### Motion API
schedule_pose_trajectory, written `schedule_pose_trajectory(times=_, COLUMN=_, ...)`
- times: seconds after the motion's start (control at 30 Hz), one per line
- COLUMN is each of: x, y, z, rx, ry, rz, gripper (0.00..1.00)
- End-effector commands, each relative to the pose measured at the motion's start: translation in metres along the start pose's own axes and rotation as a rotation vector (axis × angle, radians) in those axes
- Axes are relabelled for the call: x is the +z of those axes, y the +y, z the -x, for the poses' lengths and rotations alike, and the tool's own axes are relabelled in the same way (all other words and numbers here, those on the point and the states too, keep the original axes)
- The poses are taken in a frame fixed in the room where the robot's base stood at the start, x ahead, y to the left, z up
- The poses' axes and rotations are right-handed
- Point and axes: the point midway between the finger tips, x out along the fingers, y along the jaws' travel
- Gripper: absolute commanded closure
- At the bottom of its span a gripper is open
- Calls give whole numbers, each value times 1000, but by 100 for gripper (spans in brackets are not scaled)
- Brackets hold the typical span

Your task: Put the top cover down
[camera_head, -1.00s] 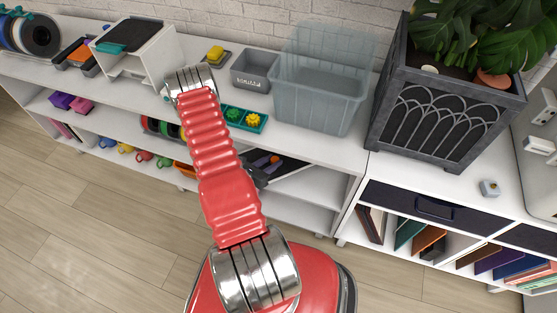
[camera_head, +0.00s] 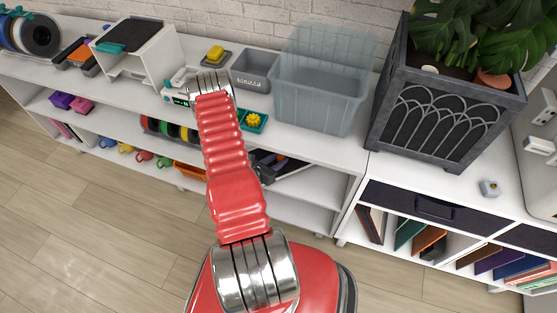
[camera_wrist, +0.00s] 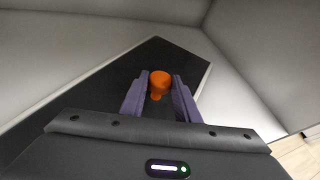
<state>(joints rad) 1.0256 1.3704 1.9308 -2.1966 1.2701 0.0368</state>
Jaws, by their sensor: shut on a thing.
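In the wrist view, the dark flat top cover (camera_wrist: 110,88) has a pale edge and an orange knob (camera_wrist: 159,82). The purple fingers of my gripper (camera_wrist: 159,86) are shut on the knob, one on each side. The cover extends beyond the fingers, between pale grey walls. In the head view, a dark slanted panel (camera_head: 294,164) shows at the middle shelf, just right of my red arm, and seems to be the same cover. My arm hides part of it there, and the gripper is hard to make out. I cannot tell whether the cover touches the shelf.
The white shelf top carries an open white box frame (camera_head: 160,57), a grey bin (camera_head: 255,70), a clear tub (camera_head: 318,95) and a teal tray (camera_head: 262,126) with a yellow piece. A large grey planter (camera_head: 440,115) stands right. Filament spools (camera_head: 163,127) sit on the lower shelf.

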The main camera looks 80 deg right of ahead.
Motion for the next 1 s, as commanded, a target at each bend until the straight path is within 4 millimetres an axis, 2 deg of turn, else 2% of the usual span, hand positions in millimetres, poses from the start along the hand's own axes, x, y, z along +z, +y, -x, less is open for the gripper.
schedule_pose_trajectory(times=0.33, x=-6, y=1, z=-3, rx=0, ry=-2, rz=-1, gripper=100)
schedule_pose_trajectory(times=0.37, x=-6, y=0, z=-3, rx=0, ry=0, rz=0, gripper=69)
schedule_pose_trajectory(times=0.6, x=-6, y=0, z=-3, rx=-1, ry=0, rz=0, gripper=53)
schedule_pose_trajectory(times=1.0, x=-6, y=1, z=4, rx=0, ry=0, rz=0, gripper=53)
